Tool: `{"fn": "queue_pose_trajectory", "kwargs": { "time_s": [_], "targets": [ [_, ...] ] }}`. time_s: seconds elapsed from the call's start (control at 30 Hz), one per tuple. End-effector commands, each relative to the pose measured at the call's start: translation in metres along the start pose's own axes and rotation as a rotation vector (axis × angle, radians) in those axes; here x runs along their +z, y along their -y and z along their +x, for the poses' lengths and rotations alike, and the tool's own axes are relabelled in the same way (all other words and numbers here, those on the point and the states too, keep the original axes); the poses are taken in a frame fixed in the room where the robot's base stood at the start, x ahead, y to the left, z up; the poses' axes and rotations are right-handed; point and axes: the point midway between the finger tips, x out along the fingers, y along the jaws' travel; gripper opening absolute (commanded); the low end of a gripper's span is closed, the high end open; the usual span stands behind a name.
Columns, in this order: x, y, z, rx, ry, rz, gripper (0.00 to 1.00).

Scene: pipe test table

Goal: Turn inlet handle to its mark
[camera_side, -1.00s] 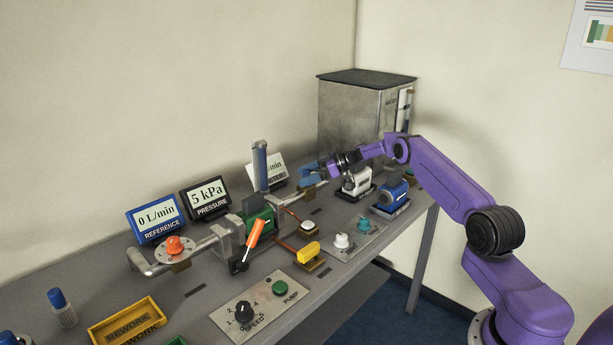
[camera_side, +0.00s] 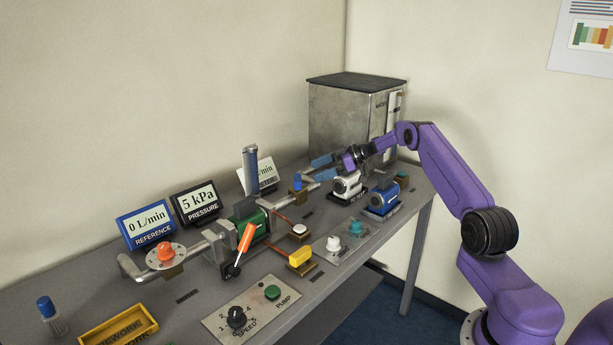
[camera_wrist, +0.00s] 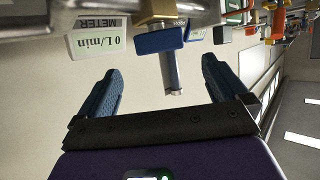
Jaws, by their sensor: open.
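A small blue handle (camera_side: 298,182) on a brass valve body sits on the pipe, left of my gripper (camera_side: 322,167). In the wrist view the blue handle (camera_wrist: 160,40) is a short bar below the brass body, ahead of the space between my two blue fingers (camera_wrist: 161,70). The fingers are apart and empty, and do not appear to touch the handle. No label reading inlet is legible, and the mark cannot be made out.
A grey-blue upright cylinder (camera_side: 251,170) and a tilted flow meter (camera_side: 262,169) stand close to the handle. A metal tank (camera_side: 350,118) is behind my gripper. White (camera_side: 347,186) and blue (camera_side: 383,199) devices sit in front of it. The pump panel (camera_side: 252,308) is nearer.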

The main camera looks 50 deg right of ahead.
Motion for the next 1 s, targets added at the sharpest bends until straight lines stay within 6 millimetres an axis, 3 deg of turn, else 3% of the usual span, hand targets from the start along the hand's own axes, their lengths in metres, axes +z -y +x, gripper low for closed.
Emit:
{"fn": "queue_pose_trajectory", "kwargs": {
  "time_s": [0.2, 0.6, 0.63, 0.77, 1.0],
  "targets": [
    [0.000, 0.000, -0.030, 0.001, 0.000, 0.001, 1.00],
    [0.000, 0.000, -0.037, -0.002, 0.000, 0.000, 1.00],
    [0.000, 0.000, -0.037, -0.002, 0.000, 0.000, 0.97],
    [-0.005, 0.000, -0.039, -0.001, 0.000, -0.002, 0.54],
    [-0.054, 0.000, -0.059, 0.001, -0.001, -0.007, 0.53]
  ]
}}
